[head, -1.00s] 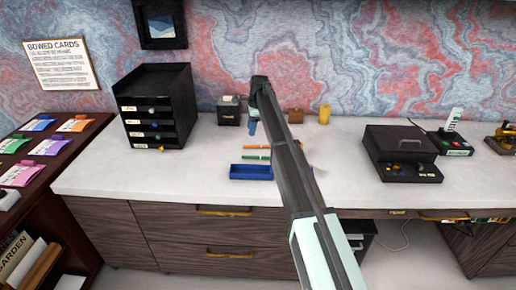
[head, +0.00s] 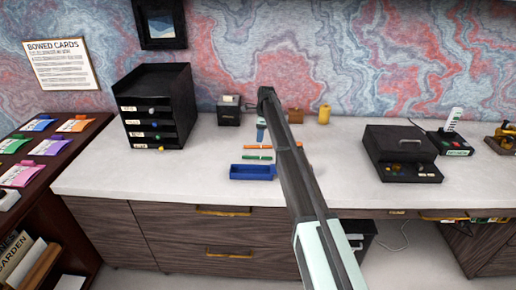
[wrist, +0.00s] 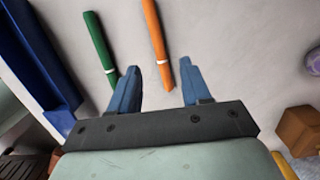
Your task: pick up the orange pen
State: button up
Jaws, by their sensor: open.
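The orange pen (wrist: 154,32) lies on the white desk top, with a pale band around it. The gripper is open and holds nothing. In the head view the orange pen (head: 258,147) shows just below my gripper (head: 261,135). I cannot tell the exact height of the fingers over it.
A green pen (wrist: 98,45) lies beside the orange one, near the left finger. A blue tray (head: 251,173) sits in front of the pens. A black drawer unit (head: 156,105) stands left, a black box (head: 401,150) right. Wooden block (wrist: 298,128) lies near.

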aim_at(258, 147)
jog(key=shift+a+f, duration=0.2)
jog(key=shift+f, duration=1.1)
jog(key=shift+a+f, duration=0.15)
jog(key=shift+f, duration=1.1)
grip_shut()
